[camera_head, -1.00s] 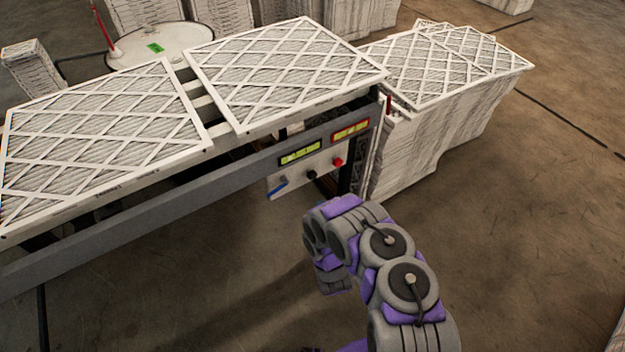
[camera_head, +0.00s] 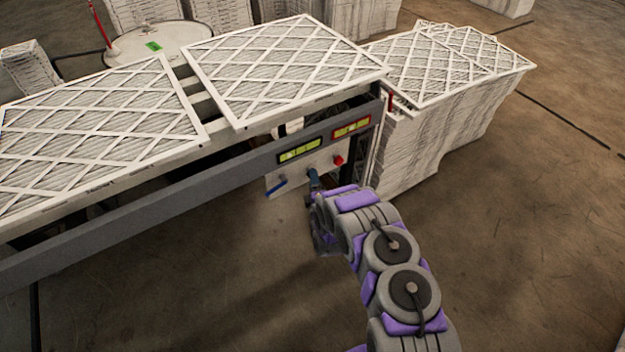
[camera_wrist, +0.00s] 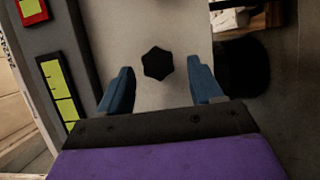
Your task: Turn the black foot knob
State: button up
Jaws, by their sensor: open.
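The black knob (camera_wrist: 157,63) shows in the wrist view as a dark, lobed shape on a pale control panel (camera_wrist: 150,22). My gripper (camera_wrist: 160,78) is open, with one blue finger on each side of the knob and a gap between each finger and it. I cannot tell how far the fingertips are from the panel. In the head view my gripper (camera_head: 313,180) is in front of the pale panel (camera_head: 290,187) under the conveyor's grey rail and hides the knob there.
A red button (camera_head: 338,160) and a blue lever (camera_head: 276,187) flank the gripper on the panel. Yellow-green displays (camera_head: 300,151) are above. Framed filters (camera_head: 285,70) lie on the conveyor, and a filter stack (camera_head: 420,140) stands to the right. Floor in front is clear.

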jog(key=shift+x, duration=1.3)
jog(key=c, duration=1.1)
jog(key=shift+o, duration=0.2)
